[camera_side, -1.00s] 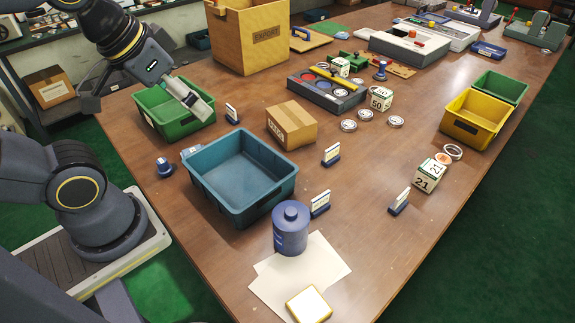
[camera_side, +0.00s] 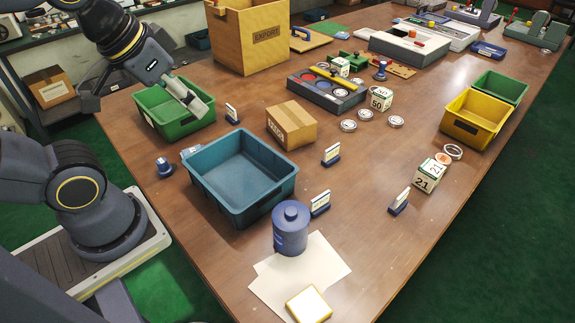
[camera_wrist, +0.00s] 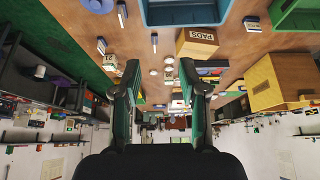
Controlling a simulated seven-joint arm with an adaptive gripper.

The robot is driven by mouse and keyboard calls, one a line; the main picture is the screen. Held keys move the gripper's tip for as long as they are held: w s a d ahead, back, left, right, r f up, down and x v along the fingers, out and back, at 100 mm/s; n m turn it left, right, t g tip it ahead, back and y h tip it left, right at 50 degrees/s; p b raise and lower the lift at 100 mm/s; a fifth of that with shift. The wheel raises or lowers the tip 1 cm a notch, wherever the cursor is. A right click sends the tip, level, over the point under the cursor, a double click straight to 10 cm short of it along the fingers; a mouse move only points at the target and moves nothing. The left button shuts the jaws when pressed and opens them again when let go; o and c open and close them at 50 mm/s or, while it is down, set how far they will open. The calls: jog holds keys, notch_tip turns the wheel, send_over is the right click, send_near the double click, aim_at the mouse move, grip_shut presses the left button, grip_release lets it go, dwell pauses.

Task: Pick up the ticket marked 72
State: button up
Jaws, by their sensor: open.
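Several small upright tickets in blue stands are on the table: one beside the green bin (camera_side: 232,114), one right of the cardboard box (camera_side: 331,154), one by the blue canister (camera_side: 320,204) and one near the right edge (camera_side: 399,201). Their markings are too small to read, so I cannot tell which is 72. My gripper (camera_side: 197,104) is over the green bin at the left, apart from all the tickets. In the wrist view my gripper (camera_wrist: 160,82) has its two fingers spread with nothing held between them. Tickets also show there, one at top centre (camera_wrist: 154,42).
The teal bin (camera_side: 240,212), green bin (camera_side: 152,121) and cardboard box (camera_side: 292,125) stand among the tickets. The blue canister (camera_side: 290,230) is in front. Cubes marked 21 (camera_side: 425,181) and 50 (camera_side: 378,101) lie farther right.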

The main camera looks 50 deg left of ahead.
dwell(0.3)
jog(key=w+d+r+n+t, duration=0.1)
jog(key=w+r+n, duration=0.1)
jog(key=w+r, duration=0.35)
jog(key=w+d+r+n+t, duration=0.1)
jog(key=w+r, duration=0.2)
jog(key=w, duration=0.6)
jog(key=m+g, duration=0.3)
send_over(402, 195)
jog(key=s, duration=0.6)
notch_tip(402, 195, down, 26)
jog(key=x, duration=0.9)
jog(key=shift+w+f, duration=0.25)
jog(key=shift+w, duration=0.1)
jog(key=shift+x, duration=3.05)
grip_shut()
